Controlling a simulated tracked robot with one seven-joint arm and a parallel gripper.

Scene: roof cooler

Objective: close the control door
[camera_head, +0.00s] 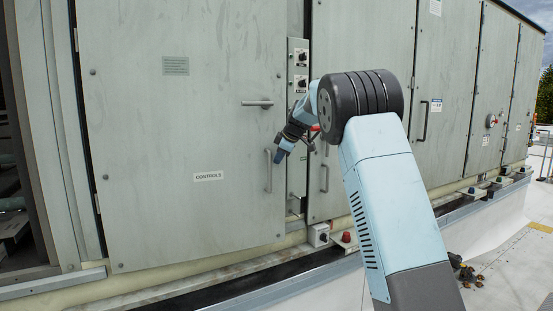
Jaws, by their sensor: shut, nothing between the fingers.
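The control door (180,130) is the large grey-green panel at left, with a "CONTROLS" label (208,176). It carries a horizontal lever handle (257,103) and a vertical pull handle (268,171) near its right edge. It looks nearly in line with the cabinet front; a dark gap shows along its left edge, and I cannot tell whether its right edge stands slightly proud. My gripper (281,156) is shut and empty, pointing down-left. In the picture it is just right of the pull handle, by the door's right edge. I cannot tell whether it touches the door.
A narrow strip with control knobs (301,58) shows right of the door. More cabinet doors (440,100) with handles continue right. A sill with a red-topped fitting (346,237) runs below. Dark debris (463,270) lies on the white roof. An open dark bay (12,170) is at far left.

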